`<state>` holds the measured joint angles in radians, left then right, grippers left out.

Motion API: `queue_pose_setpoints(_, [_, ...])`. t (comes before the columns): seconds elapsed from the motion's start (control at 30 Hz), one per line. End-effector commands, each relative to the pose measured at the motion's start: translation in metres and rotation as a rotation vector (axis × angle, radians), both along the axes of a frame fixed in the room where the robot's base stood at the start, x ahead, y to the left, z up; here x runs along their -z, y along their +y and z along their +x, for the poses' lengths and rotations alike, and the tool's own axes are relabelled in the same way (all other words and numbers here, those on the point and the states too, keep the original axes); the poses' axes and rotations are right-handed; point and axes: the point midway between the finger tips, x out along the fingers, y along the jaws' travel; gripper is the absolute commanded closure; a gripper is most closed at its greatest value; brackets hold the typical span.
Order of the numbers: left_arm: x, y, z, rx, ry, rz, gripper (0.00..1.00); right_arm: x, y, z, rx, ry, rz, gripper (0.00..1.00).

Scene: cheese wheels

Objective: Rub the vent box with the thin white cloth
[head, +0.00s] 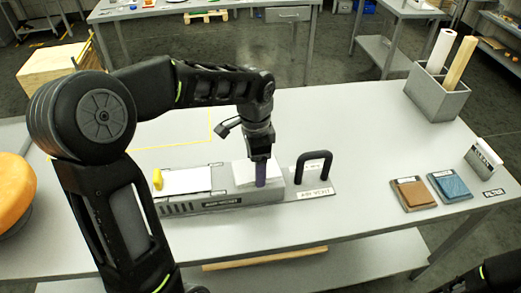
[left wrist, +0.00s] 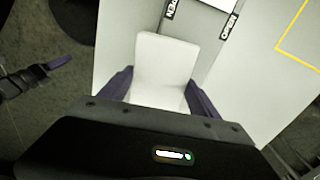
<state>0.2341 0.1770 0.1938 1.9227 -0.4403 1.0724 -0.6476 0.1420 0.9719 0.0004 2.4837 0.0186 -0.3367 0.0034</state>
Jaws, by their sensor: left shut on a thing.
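The vent box (head: 180,208) is a long low grey box with dark slots near its left end, in the middle of the table. A white panel with a yellow knob (head: 157,179) lies at its left part. The thin white cloth (head: 243,172) is at the box's right part. My left gripper (head: 261,181) points down there, its purple fingers shut on the cloth. In the left wrist view the cloth (left wrist: 165,62) stands out between both fingers. Whether it touches the box is hard to tell. My right gripper is out of view.
A black handle (head: 313,162) stands on a plate right of the box. A brown pad (head: 412,192), a blue pad (head: 451,185) and a white-faced holder (head: 483,158) lie right. An orange wheel (head: 14,190) is left.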

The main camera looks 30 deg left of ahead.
Motion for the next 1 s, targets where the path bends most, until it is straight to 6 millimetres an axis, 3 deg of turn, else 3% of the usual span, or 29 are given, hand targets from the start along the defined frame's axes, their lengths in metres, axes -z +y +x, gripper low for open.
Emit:
queue_pose_setpoints(0.1, [-0.015,-0.003,0.001,0.0,0.0,0.0,0.72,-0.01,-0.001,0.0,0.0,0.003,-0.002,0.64])
queue_pose_setpoints(0.4, [-0.032,-0.011,0.0,-0.002,-0.001,-0.001,0.72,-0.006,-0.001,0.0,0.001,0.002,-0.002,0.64])
queue_pose_setpoints(1.0, [-0.034,-0.011,-0.001,-0.002,0.0,0.0,0.72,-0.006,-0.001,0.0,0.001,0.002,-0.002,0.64])
